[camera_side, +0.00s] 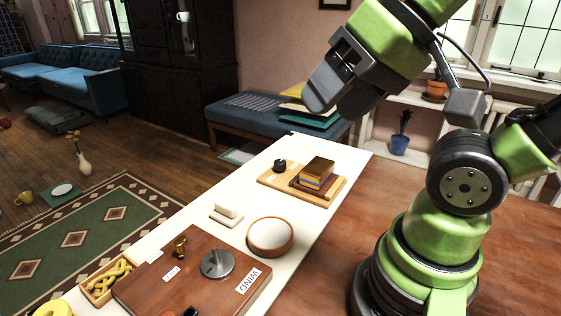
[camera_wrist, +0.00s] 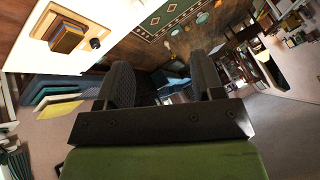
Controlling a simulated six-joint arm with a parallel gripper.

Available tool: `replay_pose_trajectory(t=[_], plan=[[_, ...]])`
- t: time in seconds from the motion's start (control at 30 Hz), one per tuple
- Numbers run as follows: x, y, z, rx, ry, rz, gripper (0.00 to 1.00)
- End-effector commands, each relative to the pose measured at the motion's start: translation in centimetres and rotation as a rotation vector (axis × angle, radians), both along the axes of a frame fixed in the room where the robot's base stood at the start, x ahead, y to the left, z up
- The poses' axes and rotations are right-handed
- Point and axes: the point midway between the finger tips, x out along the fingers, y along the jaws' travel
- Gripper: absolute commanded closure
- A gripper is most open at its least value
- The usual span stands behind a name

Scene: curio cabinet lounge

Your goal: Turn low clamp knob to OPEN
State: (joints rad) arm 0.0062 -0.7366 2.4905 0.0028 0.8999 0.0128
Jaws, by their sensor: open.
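A small black knob (camera_side: 280,165) stands on a light wooden board (camera_side: 330,199) at the far part of the white table; pale labels lie near it, too small to read. It also shows in the wrist view (camera_wrist: 95,43) at upper left. Which way it is turned cannot be told. A stack of book-like blocks (camera_side: 318,170) sits beside it on the same board. My gripper (camera_side: 330,82) is open and empty, high above the table and well apart from the knob. Its two fingers also show in the wrist view (camera_wrist: 163,78), spread apart.
A brown panel (camera_side: 150,285) with a metal dial (camera_side: 217,262) and a "WIND" label lies on the near table. A round white-topped dish (camera_side: 270,235) and a white block (camera_side: 227,213) stand between. A blue bench (camera_side: 245,116) is behind the table. Air around my gripper is clear.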

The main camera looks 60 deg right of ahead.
Motion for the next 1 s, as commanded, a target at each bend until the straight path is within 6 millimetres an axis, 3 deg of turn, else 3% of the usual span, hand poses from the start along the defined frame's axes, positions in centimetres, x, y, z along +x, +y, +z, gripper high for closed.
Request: replay_pose_trajectory(t=[0.13,0.23,0.47,0.7,0.9,1.0], plan=[[2.4,-0.8,0.5,0.083,0.063,-0.151,0.39],[5.5,-2.2,0.7,0.192,0.132,-0.349,0.39],[13.2,-8.0,-1.4,0.478,0.281,-0.877,0.39],[18.6,-16.6,-7.9,0.779,0.402,-1.444,0.39],[19.7,-22.8,-14.5,0.995,0.467,-1.848,0.39],[19.6,-24.7,-16.9,1.065,0.484,-1.976,0.39]])
